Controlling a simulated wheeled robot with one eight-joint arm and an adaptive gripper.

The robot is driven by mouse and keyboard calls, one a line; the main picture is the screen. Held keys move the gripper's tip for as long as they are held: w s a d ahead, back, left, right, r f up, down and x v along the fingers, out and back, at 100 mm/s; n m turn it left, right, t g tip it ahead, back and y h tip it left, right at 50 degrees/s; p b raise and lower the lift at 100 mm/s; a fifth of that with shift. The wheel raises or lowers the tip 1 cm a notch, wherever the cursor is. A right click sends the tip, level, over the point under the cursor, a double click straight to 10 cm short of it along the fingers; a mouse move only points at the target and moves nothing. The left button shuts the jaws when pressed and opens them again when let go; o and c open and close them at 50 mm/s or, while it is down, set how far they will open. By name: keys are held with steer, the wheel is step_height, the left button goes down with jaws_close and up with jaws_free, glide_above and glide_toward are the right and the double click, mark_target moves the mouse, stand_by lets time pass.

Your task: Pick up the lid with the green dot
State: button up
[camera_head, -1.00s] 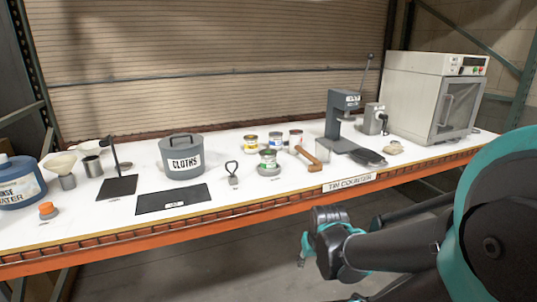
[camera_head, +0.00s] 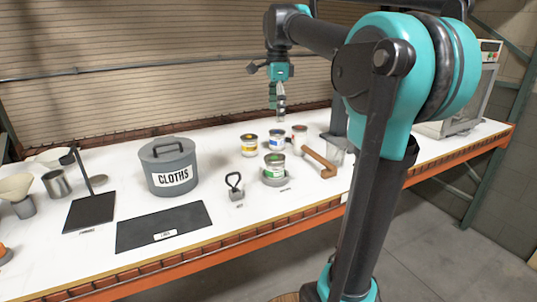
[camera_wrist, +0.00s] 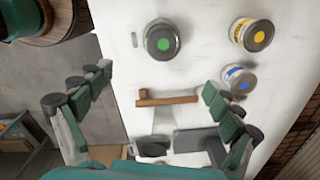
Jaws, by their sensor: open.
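The lid with the green dot (camera_head: 274,157) sits on top of a small tin on the counter, right of the middle. In the wrist view the lid (camera_wrist: 151,46) is a dark round disc with a green centre, at the upper middle. My gripper (camera_head: 281,113) is above the counter, over the tins and apart from them. In the wrist view my gripper (camera_wrist: 157,80) has its fingers spread wide, with nothing held. The lid is beyond the fingertips.
A yellow-label tin (camera_head: 249,149) and a blue-label tin (camera_head: 277,144) stand behind the green-dot tin. A wooden-handled mallet (camera_head: 318,160) lies to its right. A dark mat (camera_head: 165,226) lies in front.

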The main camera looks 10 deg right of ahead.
steer(key=r, duration=0.1)
glide_above(275, 158)
steer(key=shift+m, duration=0.3)
step_height(275, 158, down, 12)
steer(key=shift+a+r, duration=0.1)
steer(key=shift+w+f, duration=0.15)
steer(key=shift+f, duration=2.45)
steer(key=shift+c, duration=0.4)
steer(key=c, duration=0.8)
